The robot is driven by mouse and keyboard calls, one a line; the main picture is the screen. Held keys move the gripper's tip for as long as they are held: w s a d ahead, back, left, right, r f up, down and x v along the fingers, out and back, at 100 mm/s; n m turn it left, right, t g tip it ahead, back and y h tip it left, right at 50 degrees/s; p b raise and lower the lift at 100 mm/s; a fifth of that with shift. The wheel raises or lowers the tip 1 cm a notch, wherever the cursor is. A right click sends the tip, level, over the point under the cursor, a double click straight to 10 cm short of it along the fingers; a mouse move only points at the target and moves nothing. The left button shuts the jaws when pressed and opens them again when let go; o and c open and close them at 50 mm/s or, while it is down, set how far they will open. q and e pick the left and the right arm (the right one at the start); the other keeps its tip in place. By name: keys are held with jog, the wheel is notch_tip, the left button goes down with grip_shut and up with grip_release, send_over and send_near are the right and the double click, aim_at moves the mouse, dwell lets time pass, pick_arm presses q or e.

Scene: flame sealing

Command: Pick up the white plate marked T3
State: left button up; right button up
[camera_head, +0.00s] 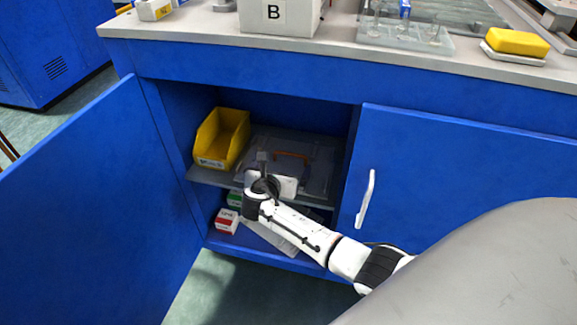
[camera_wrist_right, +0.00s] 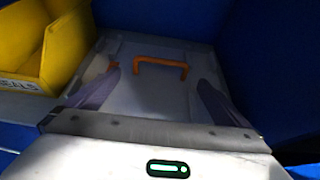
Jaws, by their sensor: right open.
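I see no plate with a readable T3 mark. A pale flat panel (camera_head: 272,237) lies on the lower cabinet shelf, partly hidden by my right arm; I cannot tell if it is the plate. My right gripper (camera_head: 262,160) is at the upper shelf opening, in front of a grey case with an orange handle. In the right wrist view my right gripper (camera_wrist_right: 160,78) is open, its two fingers apart and nothing between them. The case (camera_wrist_right: 150,100) and its orange handle (camera_wrist_right: 161,67) show beyond the fingers. My left gripper is not in view.
A yellow bin (camera_head: 222,137) stands left of the case (camera_head: 310,150) on the upper shelf. A red-and-white box (camera_head: 226,221) sits below. The left blue door (camera_head: 95,215) is open; the right door (camera_head: 470,180) is shut. Box B (camera_head: 275,15) stands on the counter.

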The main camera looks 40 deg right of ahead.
aim_at(289, 167)
jog(key=b+x, duration=0.2)
jog(key=x, duration=0.3)
jog(key=shift+d+b, duration=0.1)
jog(key=shift+b, duration=0.25)
jog(key=shift+w+d, duration=0.3)
